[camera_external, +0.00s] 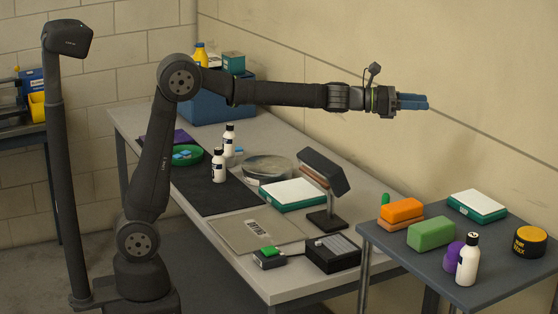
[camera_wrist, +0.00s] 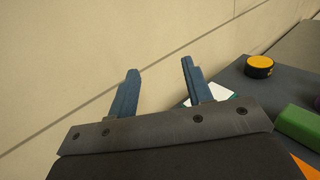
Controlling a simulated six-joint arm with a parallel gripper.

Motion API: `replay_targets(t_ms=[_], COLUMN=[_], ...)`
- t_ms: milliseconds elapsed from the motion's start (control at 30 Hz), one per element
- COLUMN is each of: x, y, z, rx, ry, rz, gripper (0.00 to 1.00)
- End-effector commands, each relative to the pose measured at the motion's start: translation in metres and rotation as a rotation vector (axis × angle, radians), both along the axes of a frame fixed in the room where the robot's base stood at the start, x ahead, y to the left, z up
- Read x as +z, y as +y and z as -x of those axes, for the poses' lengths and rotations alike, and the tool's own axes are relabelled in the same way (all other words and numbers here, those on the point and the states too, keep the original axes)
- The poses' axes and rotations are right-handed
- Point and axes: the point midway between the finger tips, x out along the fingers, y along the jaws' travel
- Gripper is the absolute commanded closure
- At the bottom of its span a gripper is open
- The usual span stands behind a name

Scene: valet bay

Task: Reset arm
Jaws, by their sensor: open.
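My arm stretches level to the right above the light grey table (camera_external: 278,279) in the external view. My gripper (camera_external: 427,102) is high in the air, clear of every surface, and points right toward the wall. In the wrist view my gripper (camera_wrist: 158,80) shows two blue fingers spread apart with nothing between them. The wall fills the space beyond the fingertips.
A dark side table (camera_external: 385,250) at right holds a green block (camera_external: 431,234), an orange block (camera_external: 402,210), a white bottle (camera_external: 467,260) and a yellow-topped round tin (camera_external: 529,241). A dark lamp-like stand (camera_external: 327,178) rises from the main table. A dark post (camera_external: 65,170) stands left.

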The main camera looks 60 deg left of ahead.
Motion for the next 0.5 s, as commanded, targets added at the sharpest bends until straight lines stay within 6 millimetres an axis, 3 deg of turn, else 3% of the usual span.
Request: replay_targets(t_ms=[500], x=[0.004], y=[0.104], z=[-0.013], rx=[0.168], ry=[-0.001], rz=[0.001], gripper=[0.54])
